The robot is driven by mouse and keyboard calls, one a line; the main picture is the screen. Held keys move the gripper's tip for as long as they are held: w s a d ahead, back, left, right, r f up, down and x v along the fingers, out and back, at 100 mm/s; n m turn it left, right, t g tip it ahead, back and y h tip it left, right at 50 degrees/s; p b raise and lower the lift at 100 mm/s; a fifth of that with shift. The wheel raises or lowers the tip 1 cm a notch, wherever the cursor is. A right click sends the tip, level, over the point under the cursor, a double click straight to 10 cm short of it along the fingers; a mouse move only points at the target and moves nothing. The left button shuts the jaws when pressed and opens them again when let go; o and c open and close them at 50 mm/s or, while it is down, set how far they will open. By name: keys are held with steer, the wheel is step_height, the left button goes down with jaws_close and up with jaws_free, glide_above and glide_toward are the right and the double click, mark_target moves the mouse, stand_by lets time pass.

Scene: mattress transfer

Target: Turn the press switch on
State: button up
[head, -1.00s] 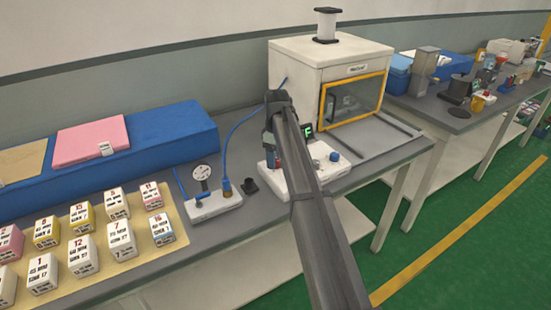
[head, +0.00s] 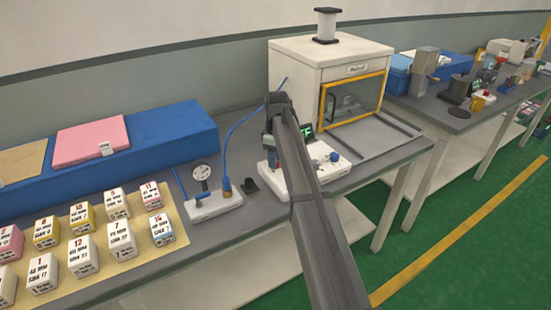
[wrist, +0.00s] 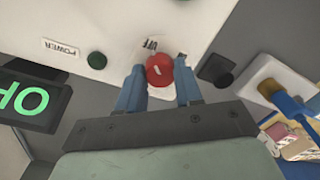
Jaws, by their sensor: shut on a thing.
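The press's control box (head: 330,175) is white and stands on the bench in front of the white press cabinet (head: 297,62). A round red switch knob (wrist: 159,70) with a white mark sits on its panel in the wrist view, beside a small label. My gripper (wrist: 158,82) has its two blue fingers on either side of the knob and is shut on it. In the head view my gripper (head: 272,160) is at the box's left end, and my arm covers part of the box. A display with green characters (wrist: 30,100) is partly cut off.
A green button (wrist: 97,60) with a POWER label is on the same panel. A blue knob (head: 334,157) is at the box's right. A gauge unit (head: 214,204) and a small black block (head: 249,186) stand to the left. Labelled boxes (head: 82,255) fill the bench's left.

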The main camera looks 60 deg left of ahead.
steer(key=shift+m, duration=0.4)
steer(key=m, duration=0.3)
steer(key=shift+m, duration=0.3)
steer(key=m, duration=0.4)
steer(key=shift+m, duration=0.3)
steer(key=m, duration=0.4)
steer(key=shift+d, duration=0.1)
steer(key=shift+m+y, duration=0.3)
steer(key=shift+m, duration=2.2)
steer(key=o, duration=1)
steer(key=r, duration=1.3)
steer(key=shift+w+d+r, duration=0.15)
steer(key=shift+d+r, duration=0.1)
steer(key=shift+r, duration=0.15)
